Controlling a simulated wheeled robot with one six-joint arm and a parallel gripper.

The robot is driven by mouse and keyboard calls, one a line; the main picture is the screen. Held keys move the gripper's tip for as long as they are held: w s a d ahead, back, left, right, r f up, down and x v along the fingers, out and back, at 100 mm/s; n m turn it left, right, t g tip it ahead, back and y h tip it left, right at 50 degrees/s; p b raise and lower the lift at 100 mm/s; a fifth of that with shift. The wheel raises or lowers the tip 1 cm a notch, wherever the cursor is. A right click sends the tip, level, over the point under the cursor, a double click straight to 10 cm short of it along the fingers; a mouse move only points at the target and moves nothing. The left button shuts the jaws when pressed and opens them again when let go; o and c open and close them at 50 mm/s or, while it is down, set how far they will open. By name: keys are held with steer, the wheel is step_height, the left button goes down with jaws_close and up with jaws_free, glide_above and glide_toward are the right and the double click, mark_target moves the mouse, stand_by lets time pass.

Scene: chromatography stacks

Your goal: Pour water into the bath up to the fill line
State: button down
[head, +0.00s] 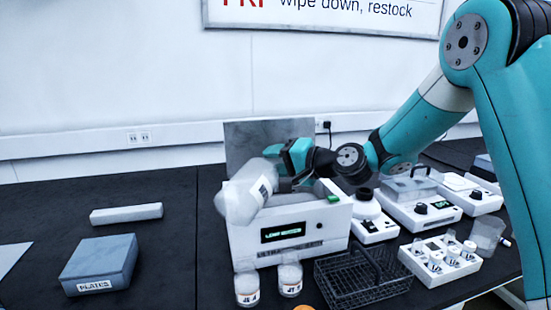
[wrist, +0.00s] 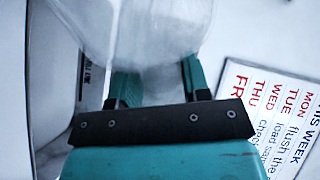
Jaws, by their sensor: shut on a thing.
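My gripper (head: 279,157) is shut on a clear, labelled bottle (head: 243,194), which is strongly tilted, its wide end toward the lower left. In the wrist view the bottle (wrist: 140,32) sits between the two teal fingers of my gripper (wrist: 158,86). The bath (head: 333,222) is a white box marked ULTRASONIC, with green display text that seems to read LOW WATER. The bottle is over its left front part in the picture. The bath's inside, the fill line and the water level are hidden. I cannot see any stream of water.
A grey upright panel (head: 240,140) stands behind the bath. Two labelled jars (head: 247,289) and a black wire basket (head: 348,290) stand in front. Instruments (head: 408,207) and a vial rack (head: 437,268) are at right.

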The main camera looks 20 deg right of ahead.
stand_by(0.4)
steer(key=shift+f+m, duration=0.3)
steer(key=shift+f, duration=0.15)
steer(key=shift+w, duration=0.1)
steer(key=shift+w+d+f+m, duration=0.1)
steer(key=shift+d+f+m, duration=0.05)
steer(key=shift+f+m, duration=0.45)
steer(key=shift+f, duration=0.1)
steer(key=shift+w+d+f+m+g+y, duration=0.15)
steer(key=shift+f+m+g+y, duration=0.2)
steer(key=shift+f, duration=0.4)
steer(key=shift+f+p, duration=0.1)
steer(key=shift+p, duration=0.3)
stand_by(0.5)
